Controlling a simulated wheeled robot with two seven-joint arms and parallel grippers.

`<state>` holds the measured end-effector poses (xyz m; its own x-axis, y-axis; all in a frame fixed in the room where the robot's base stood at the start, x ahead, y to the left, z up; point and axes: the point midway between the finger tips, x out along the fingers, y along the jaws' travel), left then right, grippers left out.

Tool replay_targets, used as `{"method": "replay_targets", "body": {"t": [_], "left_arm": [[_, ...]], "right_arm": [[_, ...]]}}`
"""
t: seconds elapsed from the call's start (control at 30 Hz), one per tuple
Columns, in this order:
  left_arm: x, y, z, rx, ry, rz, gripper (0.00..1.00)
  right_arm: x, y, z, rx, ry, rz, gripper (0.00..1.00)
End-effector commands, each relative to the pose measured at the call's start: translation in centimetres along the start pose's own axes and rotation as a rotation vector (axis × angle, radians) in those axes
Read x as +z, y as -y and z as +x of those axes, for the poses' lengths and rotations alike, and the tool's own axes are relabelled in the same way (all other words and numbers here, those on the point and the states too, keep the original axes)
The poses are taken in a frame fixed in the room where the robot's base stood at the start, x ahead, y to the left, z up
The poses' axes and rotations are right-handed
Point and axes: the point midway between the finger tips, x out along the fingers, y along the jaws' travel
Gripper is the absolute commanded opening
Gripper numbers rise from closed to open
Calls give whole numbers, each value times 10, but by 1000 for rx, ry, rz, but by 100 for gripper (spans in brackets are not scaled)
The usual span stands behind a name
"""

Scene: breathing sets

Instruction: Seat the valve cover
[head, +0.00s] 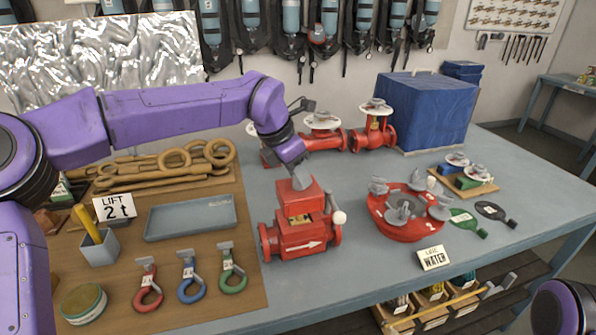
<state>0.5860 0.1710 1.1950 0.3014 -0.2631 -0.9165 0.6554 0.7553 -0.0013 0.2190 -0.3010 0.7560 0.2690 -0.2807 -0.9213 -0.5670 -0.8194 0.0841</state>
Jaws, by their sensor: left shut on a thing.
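The red valve body (303,240) stands on the grey table right of the wooden board, with a white arrow on its front and a white ball knob at its right. Its upper opening shows brass-coloured parts inside. A red block-shaped valve cover (297,196) with a grey grip on top is just above and behind that opening, slightly tilted. My left gripper (299,178) comes down from above and is shut on the cover's grip. I cannot tell whether the cover touches the body. My right gripper is out of view; only part of my right arm shows at lower right.
Red pipework with white handwheels (324,122) lies behind. A blue tray (190,218) and coloured hooks are at left. The table just right of the valve is clear.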

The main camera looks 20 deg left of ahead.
Motion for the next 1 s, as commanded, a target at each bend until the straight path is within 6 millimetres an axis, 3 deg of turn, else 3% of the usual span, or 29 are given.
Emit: {"method": "replay_targets", "body": {"t": [1.0], "left_arm": [[-2, 0, 5, 0, 1, 0, 0]], "right_arm": [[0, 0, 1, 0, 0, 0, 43]]}}
